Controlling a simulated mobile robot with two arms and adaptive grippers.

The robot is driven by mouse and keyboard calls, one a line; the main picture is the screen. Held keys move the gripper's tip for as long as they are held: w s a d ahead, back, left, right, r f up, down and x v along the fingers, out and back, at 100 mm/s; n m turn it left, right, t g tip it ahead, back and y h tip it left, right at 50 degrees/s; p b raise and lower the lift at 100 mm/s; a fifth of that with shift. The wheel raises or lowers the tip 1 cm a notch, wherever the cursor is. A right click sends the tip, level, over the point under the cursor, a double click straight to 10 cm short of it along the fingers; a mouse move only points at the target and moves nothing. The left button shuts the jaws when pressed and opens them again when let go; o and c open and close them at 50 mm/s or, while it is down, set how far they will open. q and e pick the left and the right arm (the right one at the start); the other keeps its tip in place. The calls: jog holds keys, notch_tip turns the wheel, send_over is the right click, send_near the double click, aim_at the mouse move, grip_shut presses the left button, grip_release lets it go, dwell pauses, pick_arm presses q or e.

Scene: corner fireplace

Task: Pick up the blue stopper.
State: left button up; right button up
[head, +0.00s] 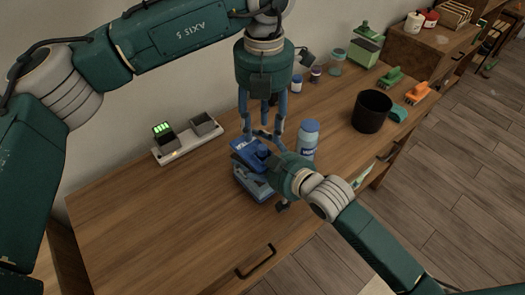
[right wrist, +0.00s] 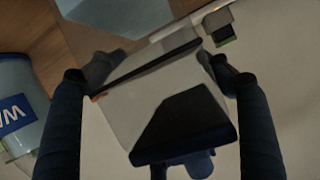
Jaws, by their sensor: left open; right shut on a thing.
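The blue stopper (head: 243,148) looks to be the dark blue piece with a round blue knob, at the middle of the bench in the head view. A grey-blue thing shows just below it there. My right gripper (head: 276,180) reaches in from the right and is shut on the piece; its fingertips are partly hidden. In the right wrist view a pale block with a dark face and a blue part (right wrist: 202,164) sits between the fingers (right wrist: 152,72). My left gripper (head: 262,135) is open, pointing down right above and behind the blue piece.
A charger strip (head: 187,144) lies at the wall. A black cup (head: 371,112) stands farther right. The bench's left front (head: 150,225) is clear.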

aim_at(263, 147)
pick_arm(q)
jog(key=shift+w+f, duration=0.15)
jog(key=shift+f, duration=1.45)
jog(key=shift+w+f, duration=0.15)
jog(key=shift+f, duration=1.4)
jog(key=shift+c, duration=0.5)
jog(key=c, duration=0.9)
